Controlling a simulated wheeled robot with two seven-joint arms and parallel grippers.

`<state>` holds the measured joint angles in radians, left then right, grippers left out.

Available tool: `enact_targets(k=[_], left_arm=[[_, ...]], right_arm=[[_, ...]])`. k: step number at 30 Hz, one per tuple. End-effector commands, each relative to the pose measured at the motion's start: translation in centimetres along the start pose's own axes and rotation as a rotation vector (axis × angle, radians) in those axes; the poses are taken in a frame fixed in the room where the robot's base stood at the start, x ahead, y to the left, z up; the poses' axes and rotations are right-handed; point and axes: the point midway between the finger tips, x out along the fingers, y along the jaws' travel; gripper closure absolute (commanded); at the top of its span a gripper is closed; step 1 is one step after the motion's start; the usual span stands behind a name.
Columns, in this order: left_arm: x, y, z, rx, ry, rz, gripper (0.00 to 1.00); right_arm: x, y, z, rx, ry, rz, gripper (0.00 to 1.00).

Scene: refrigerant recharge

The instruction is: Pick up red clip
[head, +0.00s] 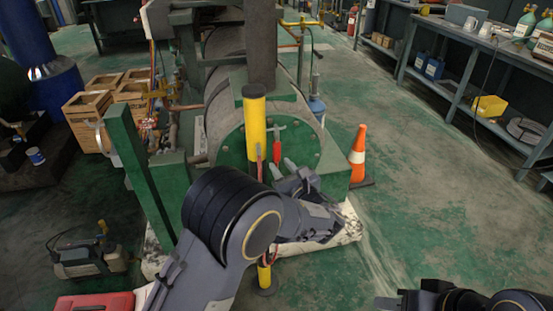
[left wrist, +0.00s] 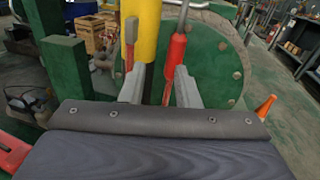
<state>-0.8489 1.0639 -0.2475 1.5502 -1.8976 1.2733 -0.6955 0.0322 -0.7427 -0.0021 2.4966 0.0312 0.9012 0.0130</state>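The red clip (head: 276,150) has a red handle and a grey metal top. It stands close to the yellow post (head: 255,125), in front of the green machine's round end plate. In the left wrist view the red clip (left wrist: 177,52) shows just past my fingertips, nearer the right finger, with its thin lower end between the fingers. My left gripper (head: 283,169) is open, its fingers apart near the clip; it also shows in the left wrist view (left wrist: 160,88). I cannot tell whether a finger touches the clip. My right gripper (head: 400,299) is partly cut off at the bottom right.
The green machine (head: 310,165) stands right behind the post. An orange cone (head: 358,150) is to its right. A pump (head: 88,262) and a red case (head: 95,302) are at lower left. A workbench (head: 455,80) runs along the right. The floor at right is clear.

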Motion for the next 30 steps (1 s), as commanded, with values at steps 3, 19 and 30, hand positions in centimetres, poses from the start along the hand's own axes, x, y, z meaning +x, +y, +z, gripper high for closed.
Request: enact_targets(k=[3, 19, 30], left_arm=[[-0.4, -1.8, -0.9, 0.045, -0.04, -0.046, 0.71], [6.2, -2.3, -0.1, 0.046, -0.039, -0.047, 0.71], [7.0, -2.4, 0.0, 0.046, -0.04, -0.05, 0.75]], right_arm=[[0.4, 0.2, 0.2, 0.0, 0.0, 0.0, 0.64], [0.3, 0.2, 0.2, 0.0, 0.0, 0.0, 0.64], [0.3, 0.2, 0.2, 0.0, 0.0, 0.0, 0.64]])
